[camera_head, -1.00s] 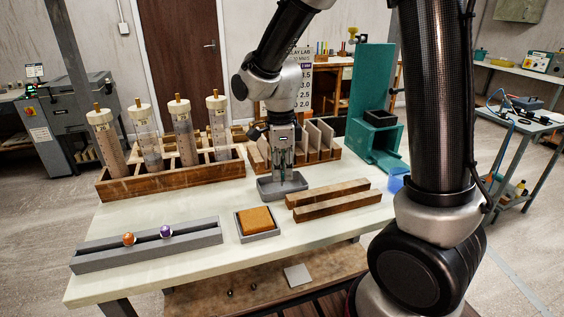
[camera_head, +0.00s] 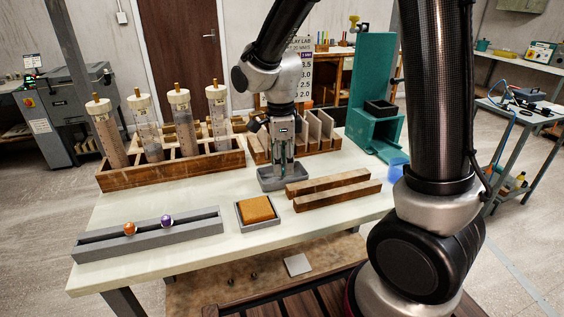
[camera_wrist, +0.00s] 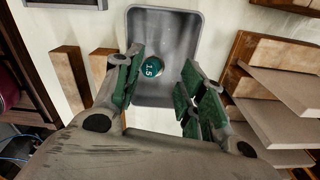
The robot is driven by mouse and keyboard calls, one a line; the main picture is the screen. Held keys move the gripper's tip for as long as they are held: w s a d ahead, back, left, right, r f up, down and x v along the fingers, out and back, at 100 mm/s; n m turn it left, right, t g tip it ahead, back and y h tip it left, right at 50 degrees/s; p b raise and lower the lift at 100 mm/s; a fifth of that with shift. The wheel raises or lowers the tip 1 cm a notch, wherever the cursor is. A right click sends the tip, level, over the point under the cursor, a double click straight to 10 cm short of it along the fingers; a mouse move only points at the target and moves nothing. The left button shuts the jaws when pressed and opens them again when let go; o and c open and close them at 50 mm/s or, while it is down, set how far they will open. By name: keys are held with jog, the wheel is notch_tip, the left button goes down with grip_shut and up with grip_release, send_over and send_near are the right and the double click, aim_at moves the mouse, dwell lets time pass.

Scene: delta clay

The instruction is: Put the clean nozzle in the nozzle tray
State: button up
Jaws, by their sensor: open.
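A round teal nozzle (camera_wrist: 153,68) marked 1.5 lies in the grey tray (camera_wrist: 165,28) in the wrist view, toward the tray's near half. In the head view the grey tray (camera_head: 284,186) stands near the middle of the table, and the nozzle is hidden there. My gripper (camera_head: 284,172) points down at the tray in the head view. In the wrist view its green-padded fingers (camera_wrist: 157,88) are open, one on either side of the nozzle and apart from it. Nothing is held between them.
An orange ball (camera_head: 129,229) and a purple ball (camera_head: 167,220) sit on a long grey rail (camera_head: 100,252). A dish with an orange sponge (camera_head: 256,210) and wooden bars (camera_head: 335,194) are nearby. Slotted wooden racks (camera_head: 330,143) and capped tubes (camera_head: 183,130) stand behind.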

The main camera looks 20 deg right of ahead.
notch_tip(320, 180, up, 12)
dwell(0.4)
jog(key=shift+a+f, duration=0.1)
jog(key=shift+f, duration=0.05)
jog(key=s+d+r+n+t, duration=0.2)
jog(key=s+d+n, duration=0.5)
jog(key=s+n, duration=0.2)
jog(key=s+d+r+n+t, duration=0.2)
jog(key=s+d+n, duration=0.6)
jog(key=s+n, duration=0.2)
jog(key=shift+n, duration=0.6)
